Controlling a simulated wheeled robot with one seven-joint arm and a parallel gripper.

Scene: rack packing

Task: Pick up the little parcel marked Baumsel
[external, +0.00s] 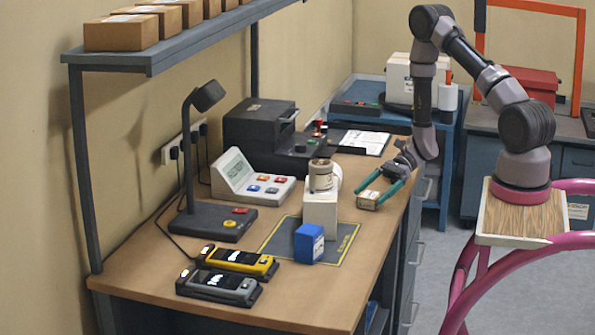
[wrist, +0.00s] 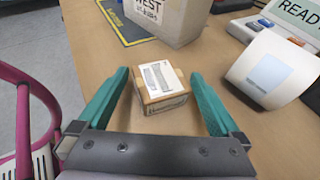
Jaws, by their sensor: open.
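A small brown cardboard parcel (external: 368,200) with a white label lies on the bench near its right edge. In the wrist view the parcel (wrist: 160,88) sits between and slightly beyond the fingertips, with a label on its top and one on its front side. The label text is too small to read. My gripper (external: 381,188) is open, its two teal fingers reaching down toward the parcel. In the wrist view my gripper (wrist: 158,80) has a finger on either side of the parcel, with gaps visible, and holds nothing.
A white label roll (wrist: 275,70) lies close to the right finger. A blue box (external: 308,243) and two scanners (external: 238,262) are further along the bench.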

